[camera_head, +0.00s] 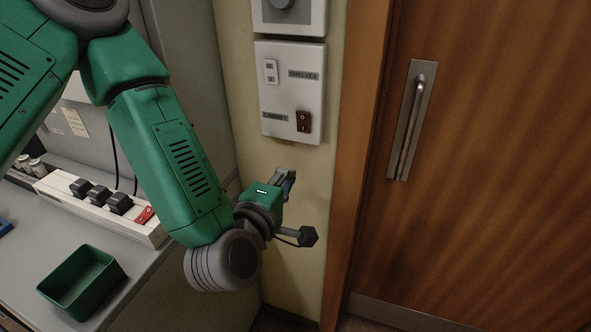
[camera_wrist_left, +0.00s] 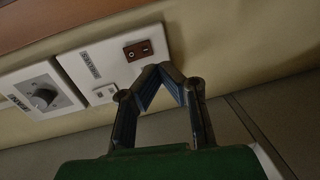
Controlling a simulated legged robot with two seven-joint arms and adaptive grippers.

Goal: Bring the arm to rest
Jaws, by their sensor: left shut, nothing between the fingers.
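My left gripper (camera_head: 289,180) is in front of the yellow wall strip in the head view, below the switch panel (camera_head: 290,95). In the left wrist view its two fingers (camera_wrist_left: 157,70) meet at the tips, shut with nothing between them. The panel also shows in the left wrist view (camera_wrist_left: 92,62), with its brown rocker switch (camera_wrist_left: 138,49) just beyond the fingertips. In the head view that brown switch (camera_head: 303,121) sits at the panel's lower right, above the gripper and apart from it. My right gripper is not in view.
A wooden door (camera_head: 480,150) with a metal handle (camera_head: 412,125) is on the right. On the left, a grey counter (camera_head: 30,255) holds a green open bin (camera_head: 82,283) and a white power strip (camera_head: 75,200) with black plugs. A dial panel (camera_wrist_left: 40,92) adjoins the switch panel.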

